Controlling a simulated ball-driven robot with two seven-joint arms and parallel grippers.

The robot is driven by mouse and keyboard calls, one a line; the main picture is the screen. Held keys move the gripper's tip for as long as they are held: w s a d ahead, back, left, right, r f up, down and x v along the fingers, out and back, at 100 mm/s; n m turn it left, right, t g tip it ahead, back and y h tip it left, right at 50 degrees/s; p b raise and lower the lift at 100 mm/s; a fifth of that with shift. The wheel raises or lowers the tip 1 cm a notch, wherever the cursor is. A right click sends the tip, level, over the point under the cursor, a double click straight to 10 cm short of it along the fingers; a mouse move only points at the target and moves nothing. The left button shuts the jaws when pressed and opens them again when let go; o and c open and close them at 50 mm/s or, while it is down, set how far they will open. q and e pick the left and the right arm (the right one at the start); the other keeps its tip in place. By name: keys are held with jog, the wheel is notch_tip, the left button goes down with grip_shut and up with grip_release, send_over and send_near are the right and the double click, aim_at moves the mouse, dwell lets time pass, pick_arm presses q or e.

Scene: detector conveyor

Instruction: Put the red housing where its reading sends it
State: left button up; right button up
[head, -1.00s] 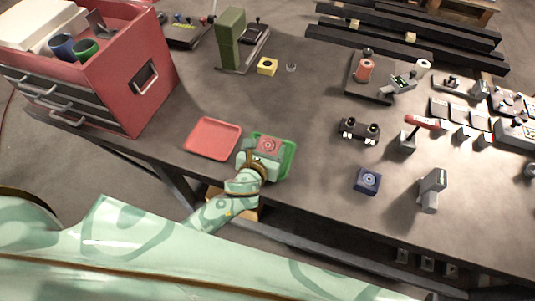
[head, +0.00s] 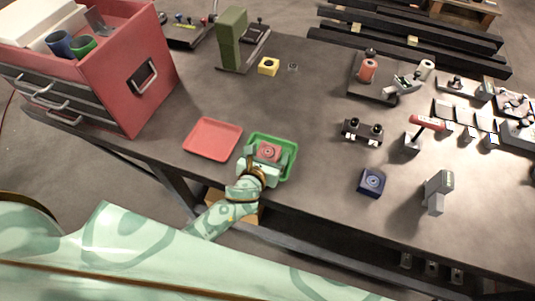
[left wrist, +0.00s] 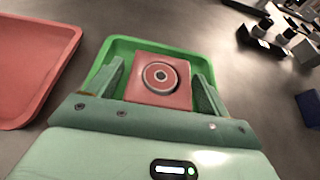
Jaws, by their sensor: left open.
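The red housing (head: 268,152) is a square block with a round dark-ringed disc on top. It lies in the green tray (head: 291,163); the left wrist view shows the housing (left wrist: 160,80) inside the green tray (left wrist: 124,46) too. My left gripper (head: 266,157) is open, with one finger on each side of the housing and a gap showing at both sides. The red tray (head: 212,139) beside it to the left is empty. My right gripper is not in view.
A blue housing (head: 372,181) and a grey upright device (head: 437,191) stand to the right. A yellow block (head: 268,66) and a green post (head: 231,40) are at the back. A red drawer cabinet (head: 150,75) stands at the left. The middle of the table is clear.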

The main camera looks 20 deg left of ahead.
pick_arm(q)
jog(key=shift+r, duration=0.2)
jog(key=p+v, duration=0.2)
jog(key=v, duration=1)
jog(key=shift+f, duration=0.1)
jog(key=shift+s, duration=0.1)
jog(key=shift+a, duration=0.1)
